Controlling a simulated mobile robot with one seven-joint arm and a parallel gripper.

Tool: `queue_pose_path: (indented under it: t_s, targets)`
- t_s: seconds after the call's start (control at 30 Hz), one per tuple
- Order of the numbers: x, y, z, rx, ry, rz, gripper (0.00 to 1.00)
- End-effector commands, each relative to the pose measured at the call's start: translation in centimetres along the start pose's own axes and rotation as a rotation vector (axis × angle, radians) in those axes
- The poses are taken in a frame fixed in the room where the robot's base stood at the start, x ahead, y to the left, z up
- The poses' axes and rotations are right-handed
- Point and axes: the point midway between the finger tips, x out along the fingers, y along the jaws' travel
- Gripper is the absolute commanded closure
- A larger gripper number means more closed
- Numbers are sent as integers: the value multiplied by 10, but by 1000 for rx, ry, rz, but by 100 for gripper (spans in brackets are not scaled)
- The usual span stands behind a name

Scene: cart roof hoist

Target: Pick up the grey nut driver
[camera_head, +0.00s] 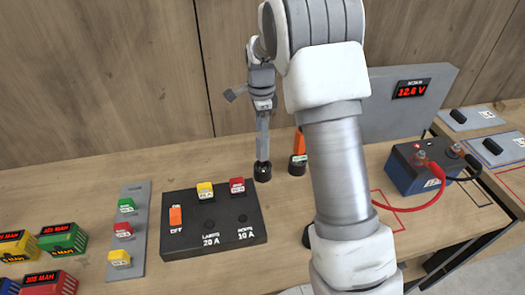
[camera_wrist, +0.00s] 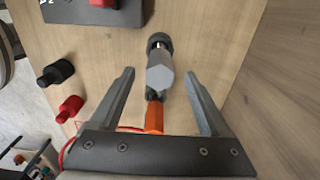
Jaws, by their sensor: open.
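The grey nut driver (camera_head: 262,135) stands upright in a round black holder (camera_head: 263,171) on the wooden bench. In the wrist view the nut driver's grey hexagonal end (camera_wrist: 160,75) shows close to the line between my fingertips, with the black holder (camera_wrist: 160,41) beyond it. My gripper (camera_wrist: 159,73) is open, one finger to each side of the nut driver, and holds nothing. In the head view my gripper (camera_head: 262,102) is at the top of the nut driver; I cannot tell whether they touch.
An orange-handled tool (camera_head: 298,145) stands in its own black holder just right of the nut driver. A black fuse panel (camera_head: 225,228) lies to the left. Black (camera_wrist: 58,72) and red (camera_wrist: 70,107) knob-like pieces show in the wrist view. A blue battery (camera_head: 420,168) sits at right.

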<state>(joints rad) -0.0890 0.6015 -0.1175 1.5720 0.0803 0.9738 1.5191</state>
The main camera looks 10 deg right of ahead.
Motion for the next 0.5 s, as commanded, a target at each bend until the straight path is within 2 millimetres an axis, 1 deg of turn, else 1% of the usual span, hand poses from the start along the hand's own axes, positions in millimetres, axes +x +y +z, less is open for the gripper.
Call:
queue_pose_path:
  t_s: [0.03,0.1,0.2,0.43,0.5]
  targets:
    - [11,1,0,0,0,4,20]
    - [25,1,0,-1,0,5,20]
    - [39,0,0,-1,0,3,20]
    - [55,0,-1,-1,0,1,20]
    - [63,1,-2,-1,0,3,20]
